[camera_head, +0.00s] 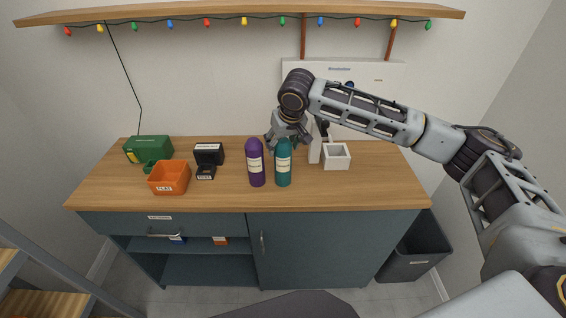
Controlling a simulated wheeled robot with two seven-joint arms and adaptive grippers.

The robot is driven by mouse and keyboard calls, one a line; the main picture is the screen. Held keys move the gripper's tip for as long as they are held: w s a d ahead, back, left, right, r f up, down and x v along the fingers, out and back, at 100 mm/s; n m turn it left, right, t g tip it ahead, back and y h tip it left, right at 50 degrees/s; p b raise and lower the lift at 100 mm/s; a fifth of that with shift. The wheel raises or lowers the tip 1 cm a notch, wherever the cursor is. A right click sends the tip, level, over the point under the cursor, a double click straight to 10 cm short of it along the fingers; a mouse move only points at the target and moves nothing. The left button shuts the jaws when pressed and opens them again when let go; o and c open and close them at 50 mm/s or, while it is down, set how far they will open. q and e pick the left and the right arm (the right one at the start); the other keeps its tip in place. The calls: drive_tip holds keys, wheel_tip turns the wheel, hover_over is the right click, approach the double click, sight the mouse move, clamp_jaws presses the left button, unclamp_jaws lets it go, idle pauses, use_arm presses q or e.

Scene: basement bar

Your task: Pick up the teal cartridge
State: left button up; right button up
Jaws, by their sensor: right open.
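The teal cartridge (283,168) stands upright on the wooden counter, with a pale label on its front. A purple cartridge (257,165) of similar shape stands close on its left. My right gripper (287,143) reaches in from the right and points down, with its fingers spread. It is open, at the top of the teal cartridge in the picture. I cannot tell whether the fingers are around the cartridge's top or behind it. My left gripper is not in view.
On the counter's left are an orange tray (169,187), a green box (148,149) and black boxes (208,154). A white square tray (336,165) stands right of the cartridges. A shelf (240,9) with lights hangs above. The counter's front strip is clear.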

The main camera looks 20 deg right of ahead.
drive_tip(key=shift+x, duration=1.3)
clamp_jaws()
